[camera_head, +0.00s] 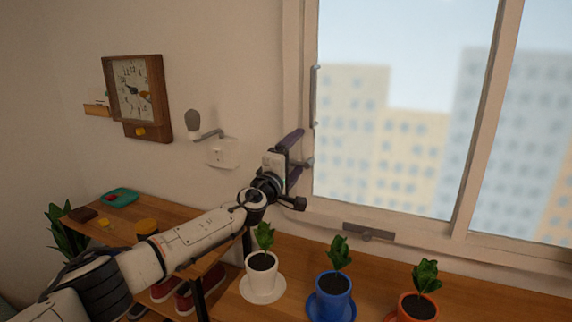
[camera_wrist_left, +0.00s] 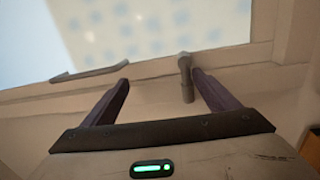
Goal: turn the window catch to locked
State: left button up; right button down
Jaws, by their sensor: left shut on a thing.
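The window catch (camera_head: 307,162) is a small grey lever on the left side of the window frame. In the left wrist view, the catch (camera_wrist_left: 187,78) hangs between my purple fingers, close beside the right one, with its round head at the frame's edge. The gripper partly hides the catch in the head view. My right gripper is not in view.
A vertical grey handle (camera_head: 315,96) is on the window above the catch. A grey plate (camera_head: 368,231) sits on the lower frame. Potted plants in white (camera_head: 262,275), blue (camera_head: 330,297) and orange (camera_head: 417,306) pots stand below.

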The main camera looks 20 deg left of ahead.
pick_arm(q)
jog(key=shift+s+a+r, duration=0.1)
jog(key=shift+s+r, duration=0.05)
jog(key=shift+r, duration=0.35)
jog(key=shift+s+a+r, duration=0.1)
jog(key=shift+s+r, duration=0.05)
jog(key=shift+r, duration=0.3)
jog(key=s, duration=0.3)
jog(key=shift+r, duration=0.25)
jog(key=c, duration=0.8)
jog(key=s+f, duration=0.2)
jog(key=s, duration=0.5)
jog(key=shift+s+a+f+p, duration=0.25)
jog(key=shift+a+f+p, duration=0.1)
jog(key=shift+p, duration=0.1)
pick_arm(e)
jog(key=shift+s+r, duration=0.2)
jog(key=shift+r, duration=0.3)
